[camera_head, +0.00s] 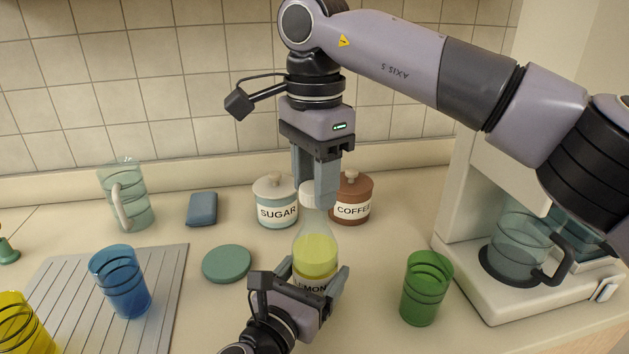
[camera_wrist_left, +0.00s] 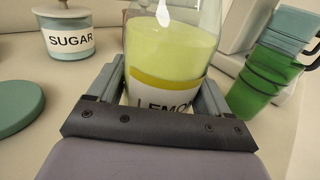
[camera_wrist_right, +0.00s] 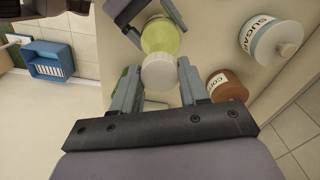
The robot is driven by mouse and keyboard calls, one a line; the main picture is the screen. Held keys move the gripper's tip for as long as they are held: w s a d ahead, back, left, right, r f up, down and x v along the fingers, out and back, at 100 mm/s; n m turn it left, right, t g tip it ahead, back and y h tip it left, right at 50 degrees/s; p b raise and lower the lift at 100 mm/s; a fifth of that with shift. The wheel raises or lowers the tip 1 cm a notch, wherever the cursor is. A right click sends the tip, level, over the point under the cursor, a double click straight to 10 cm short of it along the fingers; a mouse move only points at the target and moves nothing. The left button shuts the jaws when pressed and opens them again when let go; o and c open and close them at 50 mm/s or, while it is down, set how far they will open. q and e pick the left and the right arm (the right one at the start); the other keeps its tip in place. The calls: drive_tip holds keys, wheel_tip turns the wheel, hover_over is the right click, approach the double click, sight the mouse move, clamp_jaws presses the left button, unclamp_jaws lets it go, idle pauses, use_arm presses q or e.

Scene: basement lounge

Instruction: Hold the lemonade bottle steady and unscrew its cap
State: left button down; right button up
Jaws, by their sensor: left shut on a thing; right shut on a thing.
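The lemonade bottle (camera_head: 316,252) stands upright on the counter, with yellow liquid and a label partly hidden by my left gripper. My left gripper (camera_head: 314,282) is shut on the bottle's lower body from the front; the left wrist view shows its fingers on both sides of the bottle (camera_wrist_left: 172,45). The white cap (camera_head: 311,194) sits on top of the bottle's neck. My right gripper (camera_head: 316,190) points down from above and is shut on the cap. In the right wrist view the cap (camera_wrist_right: 160,72) shows between the two fingers.
Sugar (camera_head: 276,206) and coffee (camera_head: 352,202) jars stand close behind the bottle. A green cup (camera_head: 427,288) and coffee maker (camera_head: 500,290) are at right. A green disc (camera_head: 227,264), blue cup (camera_head: 121,281) and ribbed board (camera_head: 165,275) are at left.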

drive_tip(key=shift+r, duration=2)
use_arm(q)
unclamp_jaws()
drive_tip(key=shift+s, duration=0.1)
